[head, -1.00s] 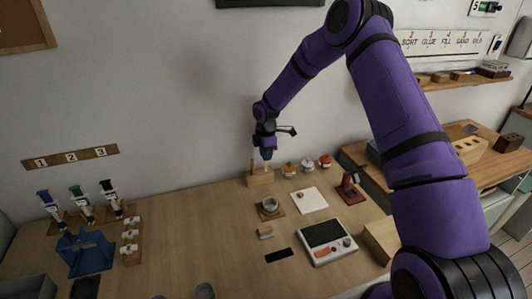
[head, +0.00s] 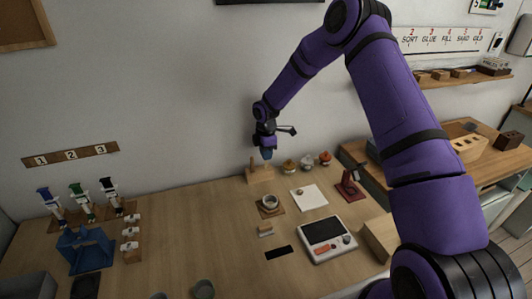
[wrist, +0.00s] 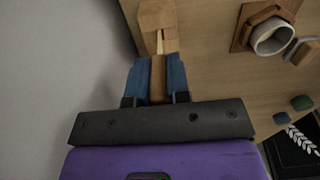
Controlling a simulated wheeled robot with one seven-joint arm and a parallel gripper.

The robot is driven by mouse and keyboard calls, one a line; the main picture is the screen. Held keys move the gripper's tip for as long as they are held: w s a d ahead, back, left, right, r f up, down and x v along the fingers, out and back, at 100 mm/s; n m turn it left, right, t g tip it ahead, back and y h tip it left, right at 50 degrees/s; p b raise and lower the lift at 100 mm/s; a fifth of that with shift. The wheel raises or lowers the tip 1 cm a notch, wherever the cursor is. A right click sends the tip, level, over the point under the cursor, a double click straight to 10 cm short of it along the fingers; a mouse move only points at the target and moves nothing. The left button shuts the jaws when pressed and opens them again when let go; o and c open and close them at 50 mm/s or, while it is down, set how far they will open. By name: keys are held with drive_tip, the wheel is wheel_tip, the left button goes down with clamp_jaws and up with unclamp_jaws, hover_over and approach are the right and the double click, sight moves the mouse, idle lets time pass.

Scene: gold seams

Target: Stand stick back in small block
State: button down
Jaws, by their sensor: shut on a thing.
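A thin wooden stick (wrist: 158,78) is held between the two blue fingers of my gripper (wrist: 157,72), which is shut on it. The small wooden block (wrist: 156,16) lies straight beyond the fingertips in the wrist view. In the head view my gripper (head: 266,155) points down over the right part of the block (head: 259,175), close to the wall. The stick's far end meets the block's outline in the wrist view; I cannot tell whether it is inside a hole. Another short upright piece (head: 251,164) stands at the block's left.
Several small jars (head: 307,163) stand right of the block. A cup (head: 270,202) on a wooden coaster, a white pad (head: 311,200) and a scale (head: 328,238) are nearer. A blue stand (head: 86,250) is at the left. The table's middle left is clear.

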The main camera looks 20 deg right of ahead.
drive_tip(key=shift+f, duration=0.85)
idle(0.6)
drive_tip(key=c, duration=1)
unclamp_jaws()
drive_tip(key=shift+r, duration=2.5)
wheel_tip(320, 180, up, 11)
